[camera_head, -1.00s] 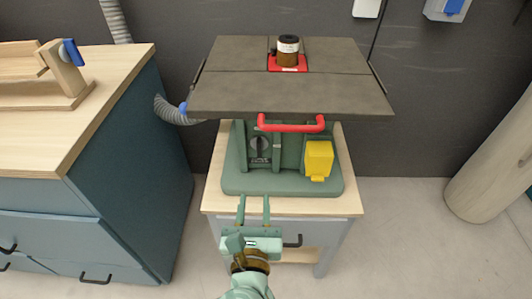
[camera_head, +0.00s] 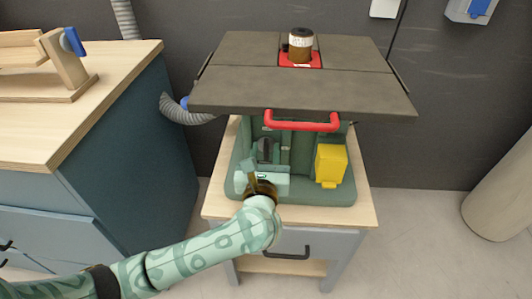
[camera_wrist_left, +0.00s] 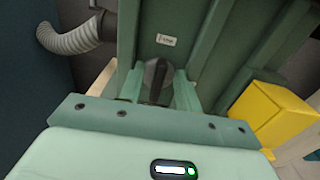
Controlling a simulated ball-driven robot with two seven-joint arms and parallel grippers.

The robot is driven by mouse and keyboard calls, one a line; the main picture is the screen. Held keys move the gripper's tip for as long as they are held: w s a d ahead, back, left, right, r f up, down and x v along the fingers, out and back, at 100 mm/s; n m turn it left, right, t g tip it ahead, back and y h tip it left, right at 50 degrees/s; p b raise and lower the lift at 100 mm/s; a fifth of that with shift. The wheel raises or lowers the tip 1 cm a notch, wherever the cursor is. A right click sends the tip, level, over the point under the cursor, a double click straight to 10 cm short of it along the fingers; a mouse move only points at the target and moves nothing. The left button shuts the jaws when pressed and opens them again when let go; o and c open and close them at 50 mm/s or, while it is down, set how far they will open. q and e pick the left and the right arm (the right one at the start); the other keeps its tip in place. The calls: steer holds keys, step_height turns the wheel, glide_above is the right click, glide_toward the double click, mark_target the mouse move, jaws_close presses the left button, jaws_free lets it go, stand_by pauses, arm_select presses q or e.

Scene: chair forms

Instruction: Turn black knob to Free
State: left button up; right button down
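The black knob (camera_head: 265,148) is on the front of the green machine base (camera_head: 300,187), under the dark table top. In the head view it is partly hidden by my left gripper (camera_head: 264,163). The knob also shows in the wrist view (camera_wrist_left: 155,76), with a grip that looks upright. My left gripper's two fingers (camera_wrist_left: 158,88) are apart, one on each side of the knob. I cannot tell whether they touch it. A small white label (camera_wrist_left: 166,40) sits above the knob; its text is too small to read surely. My right gripper is not in view.
A red handle bar (camera_head: 302,122) juts out above the knob. A yellow box (camera_head: 330,165) is to its right. A grey hose (camera_head: 183,112) runs at the left, beside a blue cabinet (camera_head: 135,165). The machine stands on a wood-topped cabinet (camera_head: 215,205).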

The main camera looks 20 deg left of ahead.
arm_select(q)
jaws_close()
